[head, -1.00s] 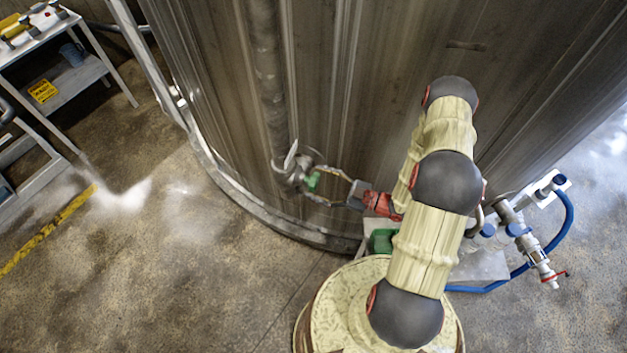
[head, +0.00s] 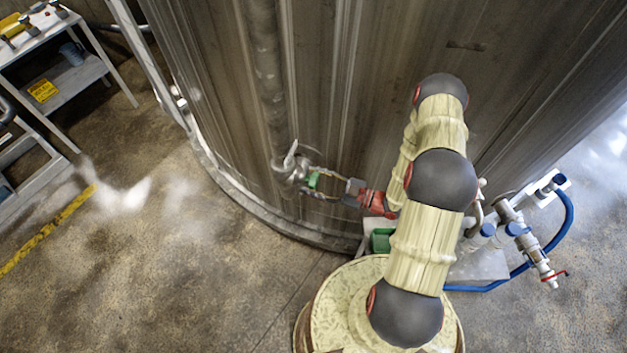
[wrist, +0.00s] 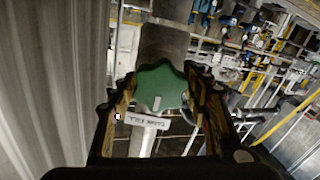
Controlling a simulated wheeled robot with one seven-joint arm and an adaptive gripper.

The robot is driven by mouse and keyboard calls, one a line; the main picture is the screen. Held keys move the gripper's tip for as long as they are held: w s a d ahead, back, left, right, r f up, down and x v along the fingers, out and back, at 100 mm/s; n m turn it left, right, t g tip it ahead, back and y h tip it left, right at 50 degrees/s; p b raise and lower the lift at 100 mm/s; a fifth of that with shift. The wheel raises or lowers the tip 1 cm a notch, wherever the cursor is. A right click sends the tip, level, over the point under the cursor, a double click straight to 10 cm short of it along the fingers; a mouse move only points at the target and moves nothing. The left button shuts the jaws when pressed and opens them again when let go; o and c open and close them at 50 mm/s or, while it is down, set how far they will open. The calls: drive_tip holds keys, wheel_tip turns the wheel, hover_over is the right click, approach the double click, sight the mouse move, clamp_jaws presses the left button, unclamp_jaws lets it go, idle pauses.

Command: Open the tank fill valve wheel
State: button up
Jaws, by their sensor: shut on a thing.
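The green tank fill valve wheel (head: 313,180) sits on a grey valve body at the foot of a vertical pipe (head: 268,90) against the tank. In the wrist view the wheel (wrist: 160,87) is a lobed green knob with a pale mark, and a small label (wrist: 146,121) hangs just below it. My gripper (head: 314,181) reaches in from the right with one finger on each side of the wheel. In the wrist view my gripper (wrist: 161,92) is shut on the wheel, its fingertips at the left and right rims.
The large ribbed tank (head: 370,90) stands close behind my gripper. A cart (head: 75,75) stands at the upper left. The floor at left is open.

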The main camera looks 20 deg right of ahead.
drive_tip(key=c, duration=0.4)
